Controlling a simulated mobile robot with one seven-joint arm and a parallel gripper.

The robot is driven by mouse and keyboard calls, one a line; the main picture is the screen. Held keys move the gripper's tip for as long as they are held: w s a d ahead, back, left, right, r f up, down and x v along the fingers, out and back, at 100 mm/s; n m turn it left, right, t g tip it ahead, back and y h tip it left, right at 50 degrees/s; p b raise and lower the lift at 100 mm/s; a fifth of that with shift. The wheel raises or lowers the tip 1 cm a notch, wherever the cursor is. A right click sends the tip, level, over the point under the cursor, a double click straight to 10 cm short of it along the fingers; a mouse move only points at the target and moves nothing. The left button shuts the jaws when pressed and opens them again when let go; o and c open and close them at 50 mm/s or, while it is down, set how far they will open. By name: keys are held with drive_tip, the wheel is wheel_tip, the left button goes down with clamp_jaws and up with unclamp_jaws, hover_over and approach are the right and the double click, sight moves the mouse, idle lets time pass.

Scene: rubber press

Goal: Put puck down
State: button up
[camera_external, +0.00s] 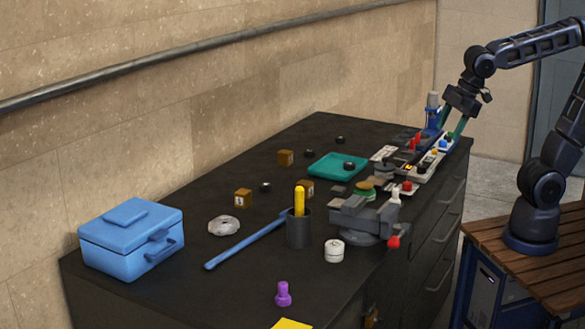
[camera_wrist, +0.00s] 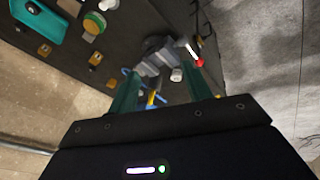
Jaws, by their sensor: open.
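Several small black pucks lie about the dark bench top (camera_external: 165,220). One black puck (camera_external: 349,165) rests on the teal tray (camera_external: 325,172), and another puck (camera_external: 310,153) lies behind the tray. A further puck (camera_external: 265,187) lies near an orange-brown block. My gripper (camera_external: 450,130) is at the far right end of the bench, with its green fingers pointing down and apart. In the wrist view my gripper (camera_wrist: 160,92) is open, with no puck visible between its fingers. The tray (camera_wrist: 38,25) shows there at the upper left.
A blue-and-white device (camera_external: 433,113) stands close by my gripper. A grey vise (camera_external: 352,215), a dark cup (camera_external: 299,228) with a yellow item, a blue bar (camera_external: 240,244) and a blue box (camera_external: 131,240) occupy the bench. Free surface lies around the left middle.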

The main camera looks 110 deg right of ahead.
drive_tip(key=s+a+f+m+y, duration=0.1)
drive_tip(key=s+a+m, duration=0.2)
drive_tip(key=s+a, duration=0.4)
drive_tip(key=shift+s+a+f+t+y, duration=0.15)
drive_tip(key=shift+s+a+t+y, duration=0.2)
drive_tip(key=shift+s, duration=0.5)
drive_tip(key=o, duration=0.4)
